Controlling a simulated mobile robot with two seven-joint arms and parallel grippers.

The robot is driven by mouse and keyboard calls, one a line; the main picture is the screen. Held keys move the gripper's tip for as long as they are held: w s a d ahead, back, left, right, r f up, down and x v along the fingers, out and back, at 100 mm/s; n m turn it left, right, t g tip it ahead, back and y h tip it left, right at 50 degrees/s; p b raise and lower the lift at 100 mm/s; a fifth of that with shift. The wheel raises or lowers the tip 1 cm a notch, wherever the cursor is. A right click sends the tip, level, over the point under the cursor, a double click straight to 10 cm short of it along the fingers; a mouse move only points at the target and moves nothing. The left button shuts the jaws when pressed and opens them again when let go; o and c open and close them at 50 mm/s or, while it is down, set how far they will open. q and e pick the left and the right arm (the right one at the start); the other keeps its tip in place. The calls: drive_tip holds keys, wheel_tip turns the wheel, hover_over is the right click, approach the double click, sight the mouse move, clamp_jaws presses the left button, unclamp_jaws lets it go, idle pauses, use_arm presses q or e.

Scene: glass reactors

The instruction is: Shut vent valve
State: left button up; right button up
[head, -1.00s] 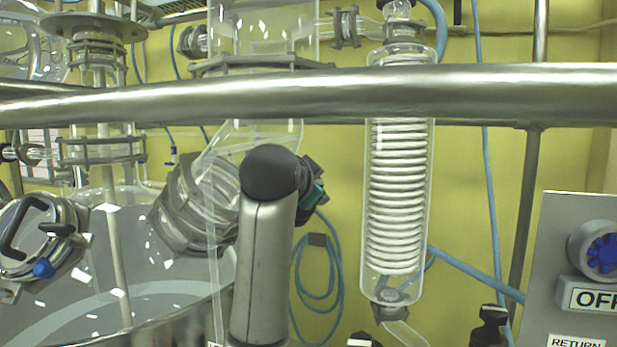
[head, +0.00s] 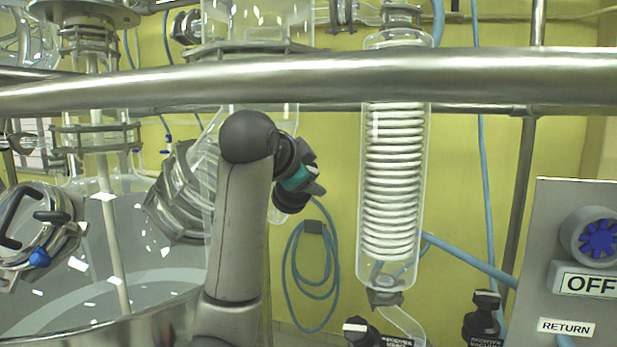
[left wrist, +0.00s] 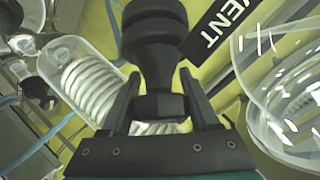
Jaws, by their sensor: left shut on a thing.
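The vent valve's black handle (left wrist: 155,45) stands between the two fingers of my left gripper (left wrist: 160,82) in the left wrist view, and the gripper is shut on its narrow part. A black label reading VENT (left wrist: 222,28) lies beside the handle. In the head view my left arm rises in the middle, and the left gripper (head: 306,184) with its teal band is turned away, so its fingertips and the valve are largely hidden. My right gripper is not in view.
A steel rail (head: 320,80) crosses in front of the glassware. A coil condenser (head: 392,190) hangs right of my arm. Black-handled valves (head: 483,315) stand low right of centre. A control panel (head: 560,220) stands at the right, a glass reactor vessel (head: 110,290) at the left.

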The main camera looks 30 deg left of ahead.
use_arm(q)
drive_tip(key=o, duration=1.4)
